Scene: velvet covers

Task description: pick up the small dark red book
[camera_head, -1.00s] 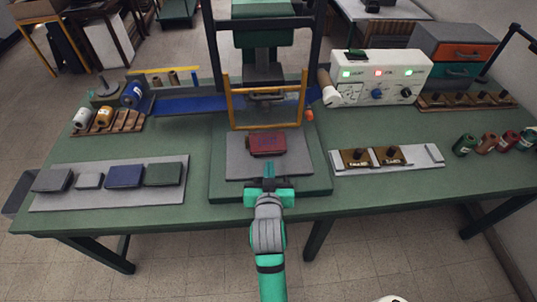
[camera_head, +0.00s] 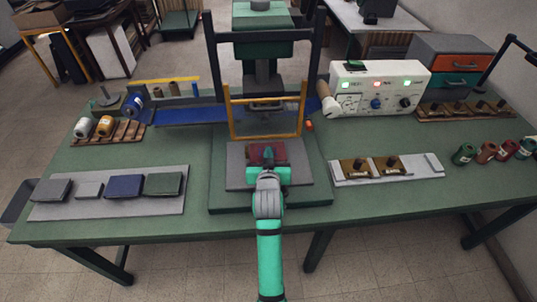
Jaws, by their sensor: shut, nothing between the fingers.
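The small dark red book (camera_head: 263,149) lies on the grey plate (camera_head: 237,175) of the press, in the middle of the green table. My gripper (camera_head: 268,154) is over the book's near part and hides some of it. The gripper is shut with nothing in it. I cannot tell whether the fingertips touch the book.
A yellow guard frame (camera_head: 233,120) and dark press posts (camera_head: 213,85) stand just behind the book. Several covered books lie on a grey board (camera_head: 110,207) at left. A holder (camera_head: 386,168) with brown stamps lies at right. A control box (camera_head: 378,88) stands at back right.

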